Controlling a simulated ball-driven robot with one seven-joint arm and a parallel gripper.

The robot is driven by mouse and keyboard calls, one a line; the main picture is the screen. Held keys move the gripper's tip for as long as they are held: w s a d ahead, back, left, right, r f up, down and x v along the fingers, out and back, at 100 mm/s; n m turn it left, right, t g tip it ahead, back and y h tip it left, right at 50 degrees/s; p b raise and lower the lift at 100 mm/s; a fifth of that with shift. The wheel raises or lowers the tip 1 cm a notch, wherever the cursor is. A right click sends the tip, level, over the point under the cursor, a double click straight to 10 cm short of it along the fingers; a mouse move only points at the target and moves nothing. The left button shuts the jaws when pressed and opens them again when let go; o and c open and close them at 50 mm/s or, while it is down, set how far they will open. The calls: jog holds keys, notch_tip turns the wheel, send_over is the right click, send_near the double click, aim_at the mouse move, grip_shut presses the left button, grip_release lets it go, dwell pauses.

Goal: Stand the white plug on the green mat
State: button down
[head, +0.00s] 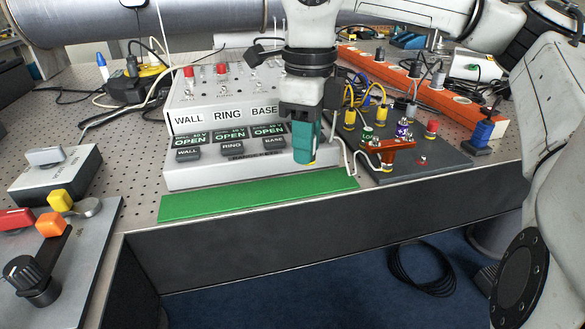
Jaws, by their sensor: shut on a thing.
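My gripper (303,152) has teal fingers pointing down and is in front of the right part of the grey panel box, above the right part of the green mat.
The panel box (190,180), labelled WALL, RING and BASE, stands directly behind the mat. A dark board (440,168) with colored plugs and an orange-red piece (387,146) is close on the right. Left are a grey switch box (55,172) and a knob panel (80,270).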

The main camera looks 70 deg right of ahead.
aim_at(294, 185)
jog(key=w+f, duration=0.1)
jog(key=w+d+f, duration=0.1)
jog(key=f, duration=0.1)
jog(key=shift+w+d+f, duration=0.15)
jog(key=shift+w+f, duration=0.1)
jog(key=shift+w+f+b, duration=0.1)
jog(key=shift+f+b, duration=0.25)
jog(key=shift+f, duration=1.25)
jog(key=shift+f+b, duration=0.25)
jog(key=shift+b, duration=0.05)
jog(key=c, duration=1.2)
grip_release()
jog(key=shift+r, duration=0.1)
notch_tip(294, 185, up, 12)
jog(key=shift+r+p, duration=0.2)
jog(key=shift+p, duration=0.9)
